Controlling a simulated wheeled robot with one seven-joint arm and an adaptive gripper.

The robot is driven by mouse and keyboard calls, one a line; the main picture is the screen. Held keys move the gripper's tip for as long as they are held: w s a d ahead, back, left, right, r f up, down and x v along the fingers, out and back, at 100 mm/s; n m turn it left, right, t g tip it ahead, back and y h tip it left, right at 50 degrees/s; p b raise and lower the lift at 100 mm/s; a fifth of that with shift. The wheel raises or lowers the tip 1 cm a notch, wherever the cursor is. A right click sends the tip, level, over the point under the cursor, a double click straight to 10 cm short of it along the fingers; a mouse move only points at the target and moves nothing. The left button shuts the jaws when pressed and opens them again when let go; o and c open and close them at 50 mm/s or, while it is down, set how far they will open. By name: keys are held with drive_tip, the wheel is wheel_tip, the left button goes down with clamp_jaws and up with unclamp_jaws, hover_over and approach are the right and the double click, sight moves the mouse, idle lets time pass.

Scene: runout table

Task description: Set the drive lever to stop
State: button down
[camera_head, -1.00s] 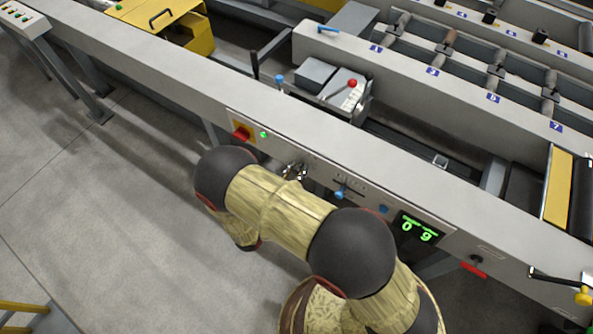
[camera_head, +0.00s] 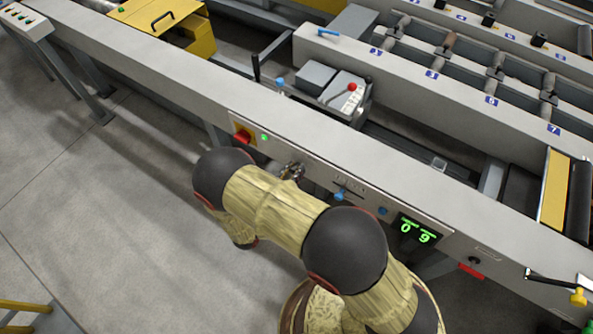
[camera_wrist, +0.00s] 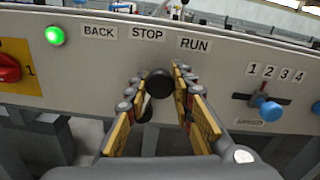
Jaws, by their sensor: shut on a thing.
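The drive lever's round black knob (camera_wrist: 160,83) is in the middle of the wrist view, between the two fingers of my gripper (camera_wrist: 162,88). The fingers are shut on it from both sides. The knob shows below the STOP label (camera_wrist: 147,34), a little to its right. The BACK label (camera_wrist: 98,32) is to the left and the RUN label (camera_wrist: 194,44) to the right. The knob and fingers hide the lever's stem and slot. In the head view my gripper (camera_head: 291,171) is at the panel front, partly behind my arm; the knob cannot be made out there.
A lit green lamp (camera_wrist: 54,35) and a red rotary switch (camera_wrist: 8,68) are left of the lever. A blue speed knob (camera_wrist: 267,107) is to the right. A green display (camera_head: 416,231) and red handle (camera_head: 472,270) are further right. Open floor lies in front.

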drive_tip(key=shift+w+a+r+n+p, duration=0.1)
drive_tip(key=shift+w+a+n+p, duration=0.3)
drive_tip(key=shift+n, duration=0.45)
drive_tip(key=shift+w+a+r+n+p, duration=0.1)
drive_tip(key=shift+w+a+n+p, duration=0.3)
drive_tip(key=shift+n, duration=0.45)
drive_tip(key=shift+s+a, duration=0.1)
drive_tip(key=c, duration=1.5)
unclamp_jaws()
drive_tip(key=v, duration=1.2)
